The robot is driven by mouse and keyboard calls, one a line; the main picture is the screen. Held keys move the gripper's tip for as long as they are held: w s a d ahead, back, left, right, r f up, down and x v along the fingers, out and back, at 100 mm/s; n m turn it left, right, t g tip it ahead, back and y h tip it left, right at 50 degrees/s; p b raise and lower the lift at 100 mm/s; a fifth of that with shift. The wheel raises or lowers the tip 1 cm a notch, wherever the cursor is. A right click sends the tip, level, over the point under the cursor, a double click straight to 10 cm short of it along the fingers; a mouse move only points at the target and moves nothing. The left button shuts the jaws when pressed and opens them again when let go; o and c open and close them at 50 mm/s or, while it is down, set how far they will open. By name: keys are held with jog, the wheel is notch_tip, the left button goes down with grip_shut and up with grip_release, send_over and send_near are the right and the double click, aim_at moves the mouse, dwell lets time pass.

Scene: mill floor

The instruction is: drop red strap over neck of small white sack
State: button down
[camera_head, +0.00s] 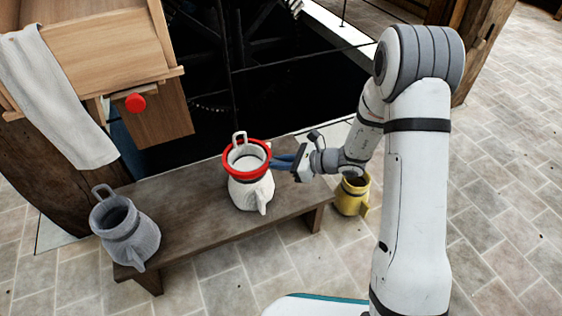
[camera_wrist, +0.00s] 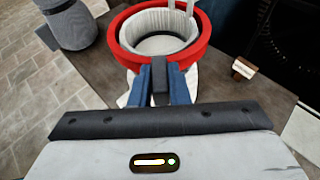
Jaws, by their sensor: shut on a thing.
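The small white sack (camera_head: 250,191) stands upright on the wooden bench, its open neck upward. The red strap (camera_head: 229,172) is a ring that sits around the sack's neck in the head view. In the wrist view the red strap (camera_wrist: 125,48) also encircles the pale neck (camera_wrist: 150,24) of the sack. My gripper (camera_head: 273,161) comes in from the right, its blue fingers shut on the near side of the strap; the fingers also show in the wrist view (camera_wrist: 161,78). Whether the strap rests on the sack is unclear.
A grey sack (camera_head: 130,234) stands at the bench's (camera_head: 190,205) left end. A wooden chute with a red knob (camera_head: 135,103) and a white cloth (camera_head: 55,95) are at upper left. Dark machinery lies behind.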

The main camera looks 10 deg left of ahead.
jog(key=shift+f+b, duration=1.85)
jog(key=shift+f, duration=0.6)
jog(key=c, duration=1.3)
grip_release()
jog(key=p+v, duration=0.3)
jog(key=v, duration=0.4)
jog(key=shift+d+r, duration=0.15)
jog(key=shift+d, duration=0.2)
jog(key=shift+s, duration=0.1)
